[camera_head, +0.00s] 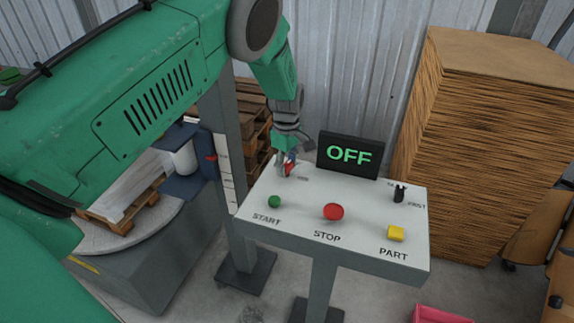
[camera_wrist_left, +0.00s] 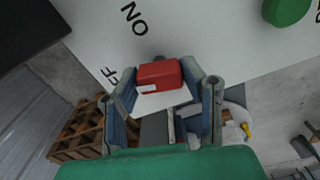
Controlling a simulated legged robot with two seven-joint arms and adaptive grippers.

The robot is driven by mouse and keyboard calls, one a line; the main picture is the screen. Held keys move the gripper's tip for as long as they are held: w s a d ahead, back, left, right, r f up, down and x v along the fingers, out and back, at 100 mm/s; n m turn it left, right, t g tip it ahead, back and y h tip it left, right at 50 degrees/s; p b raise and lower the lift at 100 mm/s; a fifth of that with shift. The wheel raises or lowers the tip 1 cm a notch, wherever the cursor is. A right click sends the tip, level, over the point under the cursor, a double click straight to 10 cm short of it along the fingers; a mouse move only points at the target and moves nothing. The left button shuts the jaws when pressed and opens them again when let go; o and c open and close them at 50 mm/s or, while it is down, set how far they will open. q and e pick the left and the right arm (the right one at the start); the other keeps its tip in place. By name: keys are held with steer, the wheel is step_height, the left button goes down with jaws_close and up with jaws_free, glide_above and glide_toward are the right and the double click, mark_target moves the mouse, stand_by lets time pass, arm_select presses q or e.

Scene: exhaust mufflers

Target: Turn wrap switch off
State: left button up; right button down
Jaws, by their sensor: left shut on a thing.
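The control panel (camera_head: 290,218) is a white tilted board on a grey post. The wrap switch is a small red block at its upper left corner, mostly hidden in the head view. In the left wrist view the red switch (camera_wrist_left: 158,75) sits between the fingers, with ON and OFF lettering beside it. My left gripper (camera_head: 287,167) reaches down to that corner and is shut on the switch. It also shows in the left wrist view (camera_wrist_left: 168,95). A black display (camera_head: 350,155) behind the panel reads OFF in green. My right gripper is not in view.
The panel also bears a green START button (camera_head: 274,202), a red STOP button (camera_head: 333,212), a yellow PART button (camera_head: 396,233) and a black selector knob (camera_head: 399,193). A tall cardboard stack (camera_head: 480,140) stands at the right. Wooden pallets (camera_head: 255,125) stand behind the panel.

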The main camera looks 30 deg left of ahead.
mark_target(287, 163)
arm_select(q)
steer(key=shift+w+n, duration=0.1)
steer(key=shift+n, duration=1.4)
steer(key=o, duration=1.1)
steer(key=shift+o, duration=0.2)
steer(key=shift+w+f, duration=0.1)
step_height(287, 163, up, 12)
steer(key=shift+f, duration=0.1)
